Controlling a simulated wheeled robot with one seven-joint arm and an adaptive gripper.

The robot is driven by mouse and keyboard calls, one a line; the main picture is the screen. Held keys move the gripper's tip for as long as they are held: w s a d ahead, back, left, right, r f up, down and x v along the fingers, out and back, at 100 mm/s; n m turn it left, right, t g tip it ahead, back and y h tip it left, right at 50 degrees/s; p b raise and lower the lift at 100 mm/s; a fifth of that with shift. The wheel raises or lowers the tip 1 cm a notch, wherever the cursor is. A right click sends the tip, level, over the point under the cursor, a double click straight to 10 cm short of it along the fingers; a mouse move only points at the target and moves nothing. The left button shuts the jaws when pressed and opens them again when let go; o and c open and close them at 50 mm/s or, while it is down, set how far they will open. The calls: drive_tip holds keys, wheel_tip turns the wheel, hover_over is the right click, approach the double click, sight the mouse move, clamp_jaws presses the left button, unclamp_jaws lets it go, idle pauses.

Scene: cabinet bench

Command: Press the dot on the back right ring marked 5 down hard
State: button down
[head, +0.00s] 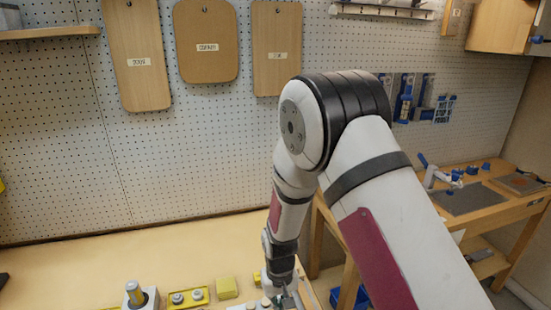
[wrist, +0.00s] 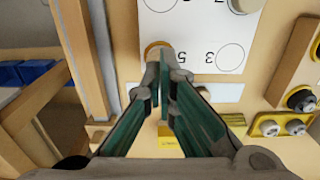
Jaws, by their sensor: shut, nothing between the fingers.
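A white card (wrist: 190,25) lies on the bench in the wrist view, with rings and printed digits seen upside down. An orange-brown ring (wrist: 153,46) shows at its left part, beside a digit that looks like 5. My gripper (wrist: 164,76) is shut and empty, its tips over or just in front of that ring. The tips cover the ring's lower part, and no dot shows clearly inside it. I cannot tell whether the tips touch the card. An empty ring (wrist: 230,57) marked 3 lies to the right. In the head view my gripper (head: 285,297) is low at the bottom edge.
A yellow block (wrist: 170,140) sits below the card, partly behind the fingers. A yellow tray with knobs (wrist: 280,126) lies at the right. The bench's edge (wrist: 88,50) runs left of the card. A second bench (head: 470,200) stands at the right in the head view.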

wheel_tip(320, 180, up, 9)
drive_tip(key=p, duration=0.2)
drive_tip(key=shift+p, duration=0.3)
idle(0.5)
drive_tip(key=s+d+r+m+t, duration=0.1)
drive_tip(key=s+d+r, duration=0.15)
drive_tip(key=r, duration=0.55)
drive_tip(key=s+d+r+t, duration=0.1)
drive_tip(key=d+r, duration=0.3)
drive_tip(key=r, duration=0.3)
drive_tip(key=s+d+r+m+t, duration=0.15)
drive_tip(key=d+r, duration=0.25)
drive_tip(key=r, duration=0.4)
drive_tip(key=s+d+r+t, duration=0.1)
drive_tip(key=s+d+r, duration=0.2)
drive_tip(key=s, duration=0.5)
drive_tip(key=s+d+r+t+b, duration=0.1)
drive_tip(key=s+d+r, duration=0.3)
drive_tip(key=s, duration=0.5)
drive_tip(key=shift+s+d+r+m, duration=0.25)
drive_tip(key=shift+d+r+m, duration=0.1)
drive_tip(key=shift+r, duration=0.45)
